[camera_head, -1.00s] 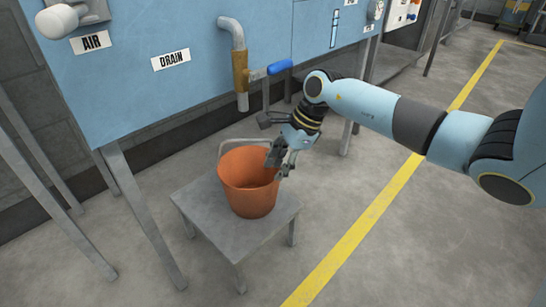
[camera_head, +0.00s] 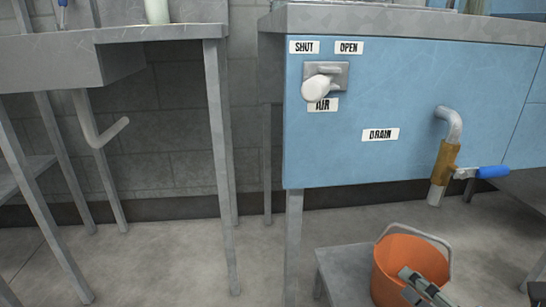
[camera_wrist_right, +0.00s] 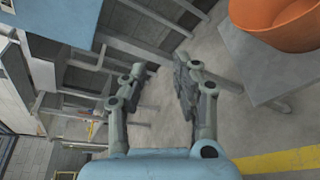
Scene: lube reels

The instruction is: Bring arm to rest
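My right gripper (camera_head: 424,288) shows at the bottom right of the head view, in front of the orange bucket (camera_head: 396,262) and covering part of it. In the right wrist view its two fingers (camera_wrist_right: 160,78) stand apart with nothing between them. The bucket (camera_wrist_right: 285,22) is at the upper right of that view, clear of the fingers. Most of my right arm is outside the head view. My left gripper is in neither view.
The bucket stands on a low grey stool (camera_head: 345,272) below the drain pipe (camera_head: 446,160) with its blue-handled valve. A blue cabinet (camera_head: 330,150) carries a white air lever (camera_head: 318,90). A grey table (camera_head: 120,45) stands left. Floor between is clear.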

